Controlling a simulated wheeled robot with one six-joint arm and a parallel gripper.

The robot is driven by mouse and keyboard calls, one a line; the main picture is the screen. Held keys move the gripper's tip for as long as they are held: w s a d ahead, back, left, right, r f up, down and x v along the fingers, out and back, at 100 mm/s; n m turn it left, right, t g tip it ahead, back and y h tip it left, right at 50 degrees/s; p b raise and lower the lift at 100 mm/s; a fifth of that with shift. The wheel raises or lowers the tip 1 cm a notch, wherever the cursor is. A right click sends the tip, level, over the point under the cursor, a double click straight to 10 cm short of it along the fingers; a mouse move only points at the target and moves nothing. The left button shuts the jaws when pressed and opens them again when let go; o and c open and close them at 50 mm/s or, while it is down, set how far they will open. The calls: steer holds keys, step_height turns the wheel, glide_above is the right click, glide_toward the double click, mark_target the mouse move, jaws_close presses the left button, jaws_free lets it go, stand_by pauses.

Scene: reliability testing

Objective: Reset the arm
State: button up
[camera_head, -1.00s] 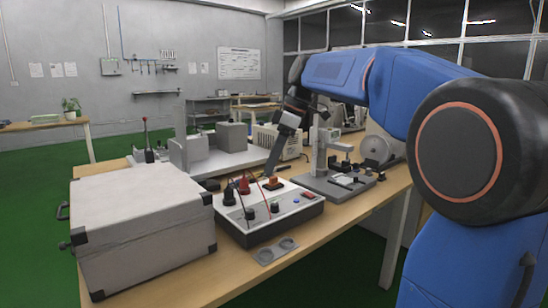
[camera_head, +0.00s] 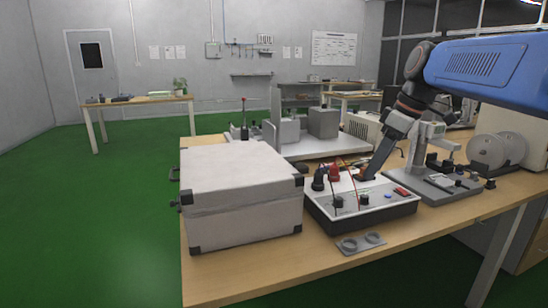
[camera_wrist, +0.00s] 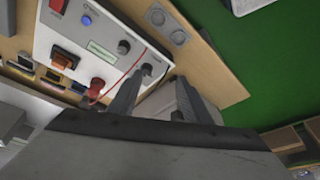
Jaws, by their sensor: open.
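My gripper (camera_head: 373,168) hangs at the end of my blue and black arm, pointing down over the back of a white test box (camera_head: 375,214) on the table. In the wrist view its two grey fingers (camera_wrist: 160,92) are spread apart, with nothing seen between them. The test box also shows in the wrist view (camera_wrist: 65,40), with knobs, a red plug (camera_wrist: 97,84), an orange switch (camera_wrist: 65,60) and a red wire near the fingers. I cannot tell whether the fingertips touch the box.
A large grey case (camera_head: 240,200) stands left of the test box. A grey plate with two rings (camera_head: 362,243) lies at the table's front edge. A metal stand device (camera_head: 440,185) is to the right. Green floor (camera_head: 110,220) is open on the left.

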steer(key=s+d+f+m+t+h, duration=0.1)
steer(key=s+f+m, duration=0.9)
steer(key=s+f, duration=1.3)
steer(key=shift+s+d+t+h, duration=0.15)
steer(key=shift+s+t+h, duration=0.55)
steer(key=shift+s+h, duration=0.35)
steer(key=shift+r, duration=0.1)
